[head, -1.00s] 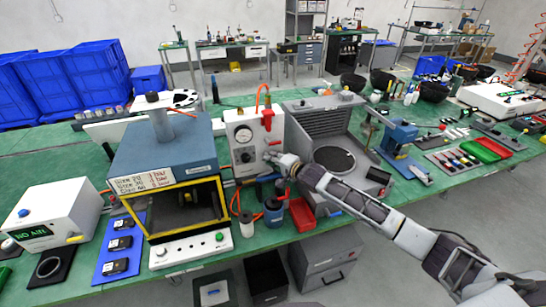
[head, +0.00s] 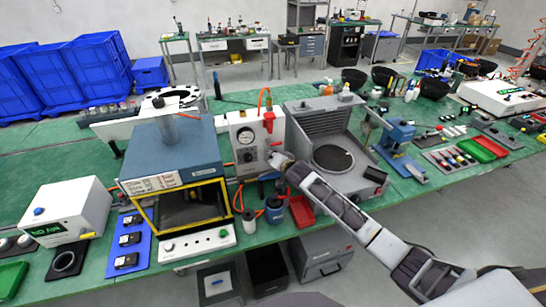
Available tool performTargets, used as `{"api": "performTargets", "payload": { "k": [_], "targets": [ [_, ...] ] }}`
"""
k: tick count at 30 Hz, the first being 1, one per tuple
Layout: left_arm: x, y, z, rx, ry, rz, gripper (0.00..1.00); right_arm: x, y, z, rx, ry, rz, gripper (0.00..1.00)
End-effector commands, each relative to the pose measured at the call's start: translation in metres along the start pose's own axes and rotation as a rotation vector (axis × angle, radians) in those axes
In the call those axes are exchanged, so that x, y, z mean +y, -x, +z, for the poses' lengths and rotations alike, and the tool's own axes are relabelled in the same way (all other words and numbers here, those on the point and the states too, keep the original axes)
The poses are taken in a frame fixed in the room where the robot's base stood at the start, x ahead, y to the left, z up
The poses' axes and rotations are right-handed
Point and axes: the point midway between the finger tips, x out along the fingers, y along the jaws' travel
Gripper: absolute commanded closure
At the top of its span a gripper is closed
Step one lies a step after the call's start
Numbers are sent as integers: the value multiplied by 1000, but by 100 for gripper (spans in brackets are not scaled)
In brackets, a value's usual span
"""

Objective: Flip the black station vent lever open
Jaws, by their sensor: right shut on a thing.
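My right gripper (head: 276,160) is at the lower right of the white station panel (head: 245,170). The panel carries a round gauge and a red handle (head: 268,121). My right gripper is shut on a small part at the panel's front, which I take to be the black vent lever. The fingers and wrist hide most of that part, so its angle cannot be told. My left gripper is not in view.
A blue press with a yellow-framed opening (head: 170,150) stands left of the panel. A grey machine with a round plate (head: 333,158) stands to the right. A "NO AIR" box (head: 66,212) is far left.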

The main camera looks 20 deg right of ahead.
Motion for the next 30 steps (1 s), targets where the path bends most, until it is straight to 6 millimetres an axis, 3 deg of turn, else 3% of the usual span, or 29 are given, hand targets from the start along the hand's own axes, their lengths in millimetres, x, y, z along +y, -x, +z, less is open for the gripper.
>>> {"api": "performTargets", "payload": {
  "k": [18,30],
  "targets": [
    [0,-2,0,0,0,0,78,-5,-1,8,99,475,211,100],
    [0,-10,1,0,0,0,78,-6,-2,10,140,669,295,100]
  ]
}}
